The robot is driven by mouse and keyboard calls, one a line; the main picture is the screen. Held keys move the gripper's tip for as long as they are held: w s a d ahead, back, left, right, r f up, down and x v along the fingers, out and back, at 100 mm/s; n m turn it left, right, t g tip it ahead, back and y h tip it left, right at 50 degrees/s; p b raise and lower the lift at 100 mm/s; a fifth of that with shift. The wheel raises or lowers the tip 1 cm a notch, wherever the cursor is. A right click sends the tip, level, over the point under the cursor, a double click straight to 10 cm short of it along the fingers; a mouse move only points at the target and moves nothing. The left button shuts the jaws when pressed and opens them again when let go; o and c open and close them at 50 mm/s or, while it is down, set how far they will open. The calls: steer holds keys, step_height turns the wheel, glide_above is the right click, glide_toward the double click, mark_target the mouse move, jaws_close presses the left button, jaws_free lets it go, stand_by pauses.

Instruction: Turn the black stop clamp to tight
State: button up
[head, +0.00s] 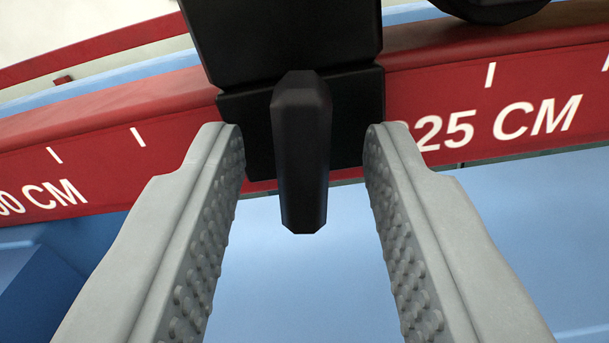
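The black stop clamp (345,100) sits on the red rail in the upper middle of the head view. Its black lever (303,150) hangs down in front of the clamp body, nearly vertical in the picture. My gripper (304,135) is open, with one grey studded finger on each side of the lever. There is a visible gap between the lever and each finger. The fingertips reach up to the lower part of the clamp body, and I cannot tell whether they touch it.
The red rail (100,165) carries white tick marks and lettering, with "25 CM" readable at right. A black rounded part (490,8) shows at the top right. A blue block (40,285) is at lower left. A pale blue surface (310,290) lies below the rail.

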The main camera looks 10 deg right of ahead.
steer(key=shift+s, duration=0.15)
steer(key=v, duration=1.7)
steer(key=shift+a, duration=0.1)
steer(key=s+a+f+n+y, duration=0.1)
steer(key=s+a+f, duration=0.4)
steer(key=f, duration=0.4)
steer(key=s+a+f+n+y, duration=0.2)
steer(key=s+a+f, duration=0.3)
steer(key=f, duration=0.5)
steer(key=s+a+f+n+y, duration=0.2)
steer(key=s+a+f, duration=0.4)
steer(key=s+f, duration=0.2)
steer(key=shift+f, duration=0.75)
steer(key=shift+s, duration=0.15)
